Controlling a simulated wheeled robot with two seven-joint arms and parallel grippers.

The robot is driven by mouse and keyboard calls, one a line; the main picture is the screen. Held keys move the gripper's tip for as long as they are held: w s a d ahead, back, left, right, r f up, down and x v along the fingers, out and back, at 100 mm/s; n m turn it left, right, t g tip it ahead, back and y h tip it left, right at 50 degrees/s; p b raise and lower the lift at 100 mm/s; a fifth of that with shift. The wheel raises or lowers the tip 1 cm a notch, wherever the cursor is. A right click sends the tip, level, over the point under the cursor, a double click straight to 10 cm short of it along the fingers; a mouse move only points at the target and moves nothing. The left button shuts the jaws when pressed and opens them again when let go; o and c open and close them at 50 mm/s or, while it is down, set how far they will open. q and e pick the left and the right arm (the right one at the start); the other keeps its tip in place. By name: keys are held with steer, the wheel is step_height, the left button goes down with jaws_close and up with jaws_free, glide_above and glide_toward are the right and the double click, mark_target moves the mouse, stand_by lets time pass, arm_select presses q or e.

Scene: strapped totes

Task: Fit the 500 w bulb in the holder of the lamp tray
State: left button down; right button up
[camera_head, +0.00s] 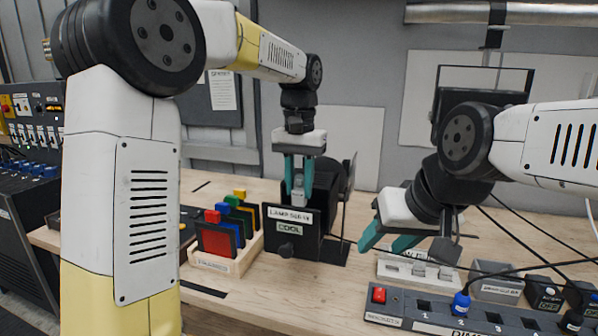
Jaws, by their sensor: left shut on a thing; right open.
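The bulb is upright at the opening in the housing's top. The holder is hidden inside, and I cannot tell whether the bulb touches it. My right gripper (383,243) is open and empty, to the right of the housing, above the table.
A wooden rack (237,265) of coloured filter frames stands left of the housing. A pale slotted block (416,276) and a grey bin (495,290) stand to the right. A dimmer unit (420,312) with a red switch, a blue plug (461,304) and black cables fill the front right.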

mark_target(299, 217)
arm_select(q)
steer(key=shift+w+f, duration=0.2)
steer(key=shift+f, duration=3.15)
steer(key=shift+f, duration=1.05)
steer(key=c, duration=1)
jaws_free()
steer(key=shift+c, duration=0.2)
